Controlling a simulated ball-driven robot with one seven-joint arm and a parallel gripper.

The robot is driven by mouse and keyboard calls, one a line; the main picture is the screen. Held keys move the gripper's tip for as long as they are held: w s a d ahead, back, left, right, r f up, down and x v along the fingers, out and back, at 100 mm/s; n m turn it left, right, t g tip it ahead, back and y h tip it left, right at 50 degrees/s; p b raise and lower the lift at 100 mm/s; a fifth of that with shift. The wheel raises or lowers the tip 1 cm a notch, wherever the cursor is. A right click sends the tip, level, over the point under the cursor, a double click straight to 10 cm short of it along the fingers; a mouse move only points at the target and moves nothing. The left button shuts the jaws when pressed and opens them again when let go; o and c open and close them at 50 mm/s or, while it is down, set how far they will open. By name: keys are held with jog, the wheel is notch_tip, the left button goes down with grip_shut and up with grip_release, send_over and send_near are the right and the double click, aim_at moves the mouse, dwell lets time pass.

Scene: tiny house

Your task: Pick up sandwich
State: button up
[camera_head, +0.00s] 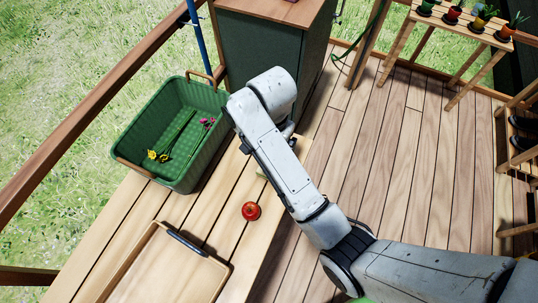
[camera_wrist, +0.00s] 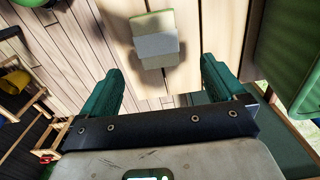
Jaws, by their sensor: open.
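A small pale block with a green edge, which looks like the sandwich (camera_wrist: 155,45), lies on the wooden slatted bench in the wrist view. My gripper (camera_wrist: 158,82) is open, with its two green fingers spread wide and nothing between them. The block is beyond the fingertips, roughly in line with the gap between them, and does not touch them. In the head view my arm covers most of that spot, and the gripper is largely hidden behind the arm.
On the bench (camera_head: 213,205) stand a green basket (camera_head: 131,137) holding flowers, a red tomato or apple (camera_head: 251,211) and a wooden tray (camera_head: 160,268). A dark green cabinet (camera_head: 262,70) is behind. Potted plants (camera_head: 452,14) stand on a rack.

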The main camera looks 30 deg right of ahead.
notch_tip(320, 180, down, 5)
jog(key=shift+f, duration=0.1)
jog(key=shift+s+d+f+p, duration=0.15)
jog(key=shift+f+p, duration=0.1)
jog(key=shift+f, duration=1.05)
jog(key=shift+s+a+f+p, duration=0.1)
jog(key=shift+s+f+p, duration=0.1)
jog(key=shift+f, duration=1.1)
jog(key=shift+c, duration=0.2)
jog(key=shift+w, duration=0.1)
jog(key=c, duration=0.9)
